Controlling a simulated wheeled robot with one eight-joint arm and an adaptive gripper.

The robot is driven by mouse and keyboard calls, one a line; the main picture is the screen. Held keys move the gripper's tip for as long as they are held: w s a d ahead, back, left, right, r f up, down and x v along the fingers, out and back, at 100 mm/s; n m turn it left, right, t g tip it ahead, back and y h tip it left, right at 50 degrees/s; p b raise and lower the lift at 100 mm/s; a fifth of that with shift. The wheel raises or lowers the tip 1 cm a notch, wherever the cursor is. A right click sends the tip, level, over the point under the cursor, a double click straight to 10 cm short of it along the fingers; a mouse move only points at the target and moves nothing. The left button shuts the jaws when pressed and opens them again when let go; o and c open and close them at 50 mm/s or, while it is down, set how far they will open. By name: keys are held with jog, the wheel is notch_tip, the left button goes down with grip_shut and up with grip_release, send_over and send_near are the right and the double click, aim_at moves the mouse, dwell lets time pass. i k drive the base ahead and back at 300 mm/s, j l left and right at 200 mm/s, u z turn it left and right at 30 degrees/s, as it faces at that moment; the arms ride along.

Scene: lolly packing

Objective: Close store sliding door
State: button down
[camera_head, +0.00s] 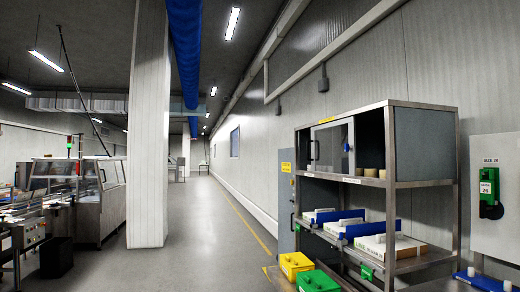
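A steel shelving rack (388,195) stands at the right against the wall.
White boxes and blue dividers (376,228) fill the middle shelf. Yellow (294,264) and green (316,281) bins stand low in front. A grey cabinet (286,205) is beside the rack. A white pillar (148,130) and machinery (95,195) stand left. The aisle floor (205,225) is clear.

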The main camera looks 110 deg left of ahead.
aim_at(350, 121)
jog(key=u, duration=3.25)
jog(key=i+j+z, duration=0.1)
jog(key=i+j, duration=0.55)
jog(key=i, duration=0.05)
